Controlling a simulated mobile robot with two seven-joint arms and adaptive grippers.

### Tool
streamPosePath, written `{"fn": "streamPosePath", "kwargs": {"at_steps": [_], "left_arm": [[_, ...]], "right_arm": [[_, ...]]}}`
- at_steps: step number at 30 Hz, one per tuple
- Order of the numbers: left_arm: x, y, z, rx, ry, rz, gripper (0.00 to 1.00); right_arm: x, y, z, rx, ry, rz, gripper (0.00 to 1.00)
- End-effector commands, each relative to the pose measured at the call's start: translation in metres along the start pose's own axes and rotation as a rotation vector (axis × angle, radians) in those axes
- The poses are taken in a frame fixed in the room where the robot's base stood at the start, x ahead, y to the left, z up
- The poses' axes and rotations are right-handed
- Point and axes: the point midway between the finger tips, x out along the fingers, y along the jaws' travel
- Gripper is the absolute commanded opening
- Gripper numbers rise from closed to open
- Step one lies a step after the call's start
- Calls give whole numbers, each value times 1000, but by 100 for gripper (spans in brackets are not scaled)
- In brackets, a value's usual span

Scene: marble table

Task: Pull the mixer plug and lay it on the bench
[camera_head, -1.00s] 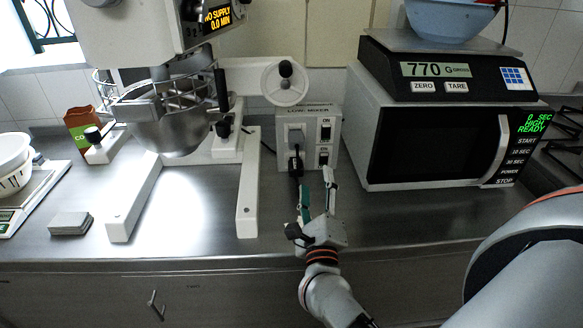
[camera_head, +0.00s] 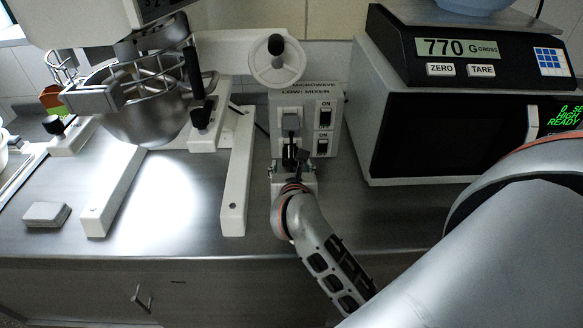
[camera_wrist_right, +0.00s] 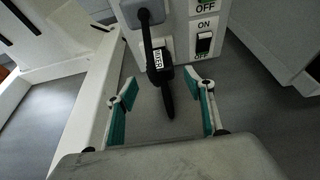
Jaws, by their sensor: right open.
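The black mixer plug (camera_wrist_right: 161,66), with a white "MIXER" label, sits at the front of the white outlet box (camera_head: 333,140), below a grey plug body (camera_head: 291,121). My right gripper (camera_head: 294,170) is just in front of the box, low over the bench. In the right wrist view its open teal-padded fingers (camera_wrist_right: 162,88) stand one on each side of the black plug's lower end, with gaps on both sides. In the head view the wrist partly hides the fingers. My left gripper is not in view.
The steel bench (camera_head: 170,205) is bare in front of the mixer. The mixer's white leg (camera_head: 237,180) stands left of my gripper. The microwave (camera_head: 450,135), with a scale (camera_head: 470,62) on top, stands to the right. A small grey block (camera_head: 46,214) lies at left.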

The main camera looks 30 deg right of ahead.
Motion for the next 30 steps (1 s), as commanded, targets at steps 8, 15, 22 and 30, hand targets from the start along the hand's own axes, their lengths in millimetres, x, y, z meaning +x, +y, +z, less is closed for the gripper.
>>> {"fn": "streamPosePath", "kwargs": {"at_steps": [8,15,22,30], "left_arm": [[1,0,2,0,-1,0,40],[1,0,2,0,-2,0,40],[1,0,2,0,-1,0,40],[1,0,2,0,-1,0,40]], "right_arm": [[40,0,0,-3,-1,-1,53],[55,-1,0,-1,0,-1,53],[56,0,0,-1,0,-1,53],[56,0,0,-1,-1,-1,11]]}}
